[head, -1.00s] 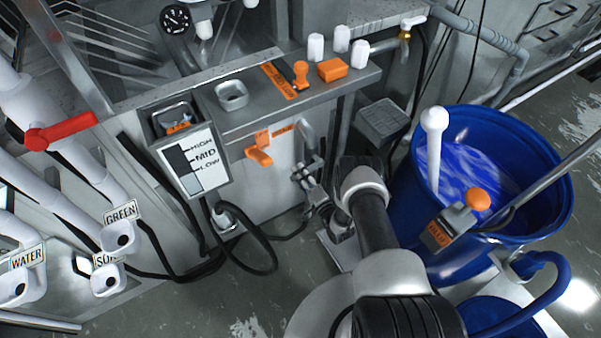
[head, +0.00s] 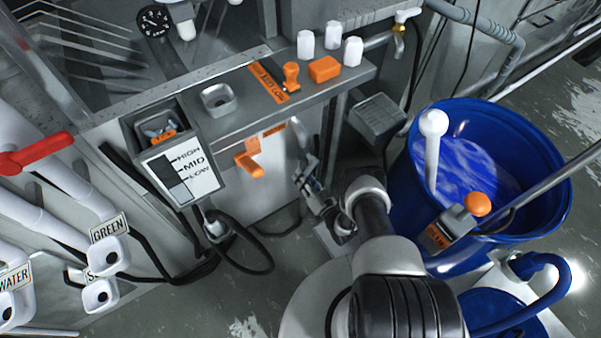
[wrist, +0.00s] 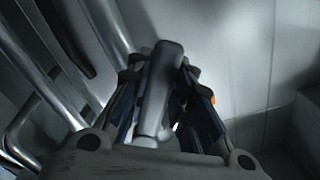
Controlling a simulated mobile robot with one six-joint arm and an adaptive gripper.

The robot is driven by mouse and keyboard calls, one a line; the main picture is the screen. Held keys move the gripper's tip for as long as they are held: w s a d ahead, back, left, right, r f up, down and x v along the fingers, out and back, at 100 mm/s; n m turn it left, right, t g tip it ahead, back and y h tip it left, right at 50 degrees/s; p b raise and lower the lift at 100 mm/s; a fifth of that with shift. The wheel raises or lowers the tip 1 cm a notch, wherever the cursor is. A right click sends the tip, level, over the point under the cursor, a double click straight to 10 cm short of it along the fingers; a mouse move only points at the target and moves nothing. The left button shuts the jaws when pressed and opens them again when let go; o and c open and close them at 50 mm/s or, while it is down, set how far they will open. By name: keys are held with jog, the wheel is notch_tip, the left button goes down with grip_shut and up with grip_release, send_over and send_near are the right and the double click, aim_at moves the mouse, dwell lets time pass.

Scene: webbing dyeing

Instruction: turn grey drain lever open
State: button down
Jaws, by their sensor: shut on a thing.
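The grey drain lever (wrist: 160,85) stands between my two fingers in the wrist view, its rounded dark-grey end reaching past the fingertips. My gripper (wrist: 163,70) is shut on the lever, with a finger on each side of it. In the head view my gripper (head: 314,184) is low beside the machine's front panel, right of the orange handle. There the lever is small and mostly hidden by my gripper and wrist, so its exact angle cannot be told.
An orange handle (head: 250,165) sticks out of the panel to the left. A level gauge (head: 182,168) and a black hose (head: 255,262) are further left. A blue barrel of blue liquid (head: 550,205) stands close on the right. Bent metal pipes (wrist: 45,105) run left of my gripper.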

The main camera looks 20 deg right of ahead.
jog(key=shift+w+d+f+n, duration=0.25)
jog(key=shift+d+n, duration=0.35)
jog(key=shift+n, duration=0.3)
jog(key=c, duration=1.4)
grip_release()
jog(key=v, duration=0.7)
jog(key=shift+s, duration=0.3)
jog(key=shift+r, duration=0.1)
jog(key=shift+c, duration=0.2)
